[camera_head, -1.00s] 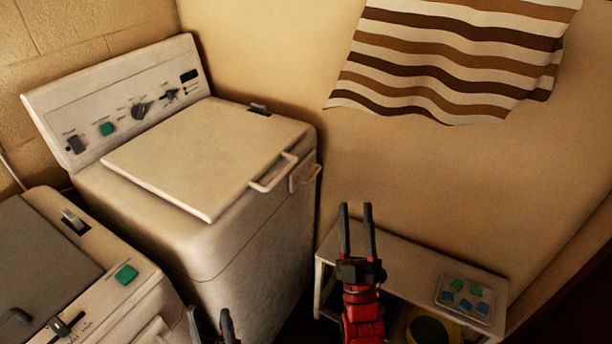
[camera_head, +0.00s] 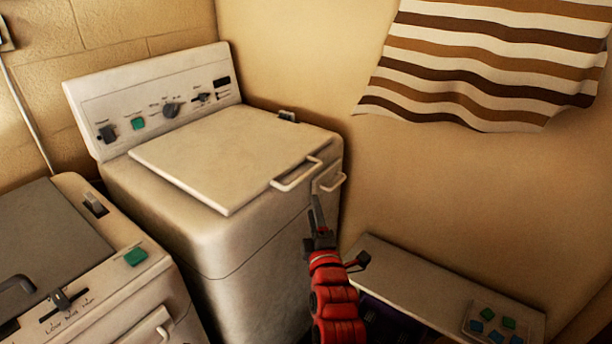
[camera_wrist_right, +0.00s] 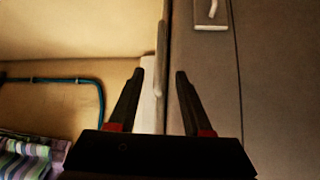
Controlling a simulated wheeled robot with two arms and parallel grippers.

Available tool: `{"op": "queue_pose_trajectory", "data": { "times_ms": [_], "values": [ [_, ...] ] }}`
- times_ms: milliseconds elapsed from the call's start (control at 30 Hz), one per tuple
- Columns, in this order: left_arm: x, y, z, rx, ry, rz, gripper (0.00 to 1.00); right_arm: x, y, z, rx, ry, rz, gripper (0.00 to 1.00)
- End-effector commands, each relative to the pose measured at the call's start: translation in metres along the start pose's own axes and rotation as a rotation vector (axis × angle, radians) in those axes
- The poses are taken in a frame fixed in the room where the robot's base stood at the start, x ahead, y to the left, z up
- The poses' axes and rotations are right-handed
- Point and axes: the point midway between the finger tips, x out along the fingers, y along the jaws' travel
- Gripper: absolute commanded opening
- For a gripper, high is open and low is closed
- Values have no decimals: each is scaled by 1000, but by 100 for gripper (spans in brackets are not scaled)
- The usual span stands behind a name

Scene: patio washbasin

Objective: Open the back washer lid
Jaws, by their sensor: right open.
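The back washer (camera_head: 205,225) is an off-white top-loader against the wall in the head view. Its flat lid (camera_head: 225,155) is down, with a pale bar handle (camera_head: 297,175) on its right edge. My right gripper (camera_head: 317,205) is open and empty, just below and to the right of that handle, in front of the washer's side. In the right wrist view its fingers (camera_wrist_right: 160,82) stand apart, with a pale upright strip beyond them; I cannot tell whether it is the lid handle. My left gripper is not in view.
A second washer (camera_head: 135,290) with a grey lid (camera_head: 50,240) stands at the lower left. A low white table (camera_head: 420,280) with a tray of coloured blocks (camera_head: 495,322) is at the lower right. A striped cloth (camera_head: 480,60) hangs on the wall. A second handle (camera_head: 332,183) sits on the washer's side.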

Motion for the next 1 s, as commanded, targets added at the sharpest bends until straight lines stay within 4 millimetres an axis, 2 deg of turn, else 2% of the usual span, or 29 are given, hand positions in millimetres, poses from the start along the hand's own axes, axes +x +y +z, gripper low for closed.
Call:
{"op": "queue_pose_trajectory", "data": {
  "times_ms": [33, 200, 500, 733, 1000],
  "values": [
    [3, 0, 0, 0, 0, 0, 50, 11, 2, 0, 1, -1, -1, 50],
    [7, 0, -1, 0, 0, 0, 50, 43, 2, 0, 0, 0, -1, 50],
    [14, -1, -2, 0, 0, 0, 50, 90, 3, 2, 1, -3, 3, 50],
    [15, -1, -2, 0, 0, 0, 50, 116, 1, 2, 2, -6, 2, 50],
    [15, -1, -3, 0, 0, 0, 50, 128, 0, 0, 0, 0, 1, 50]
  ]
}}
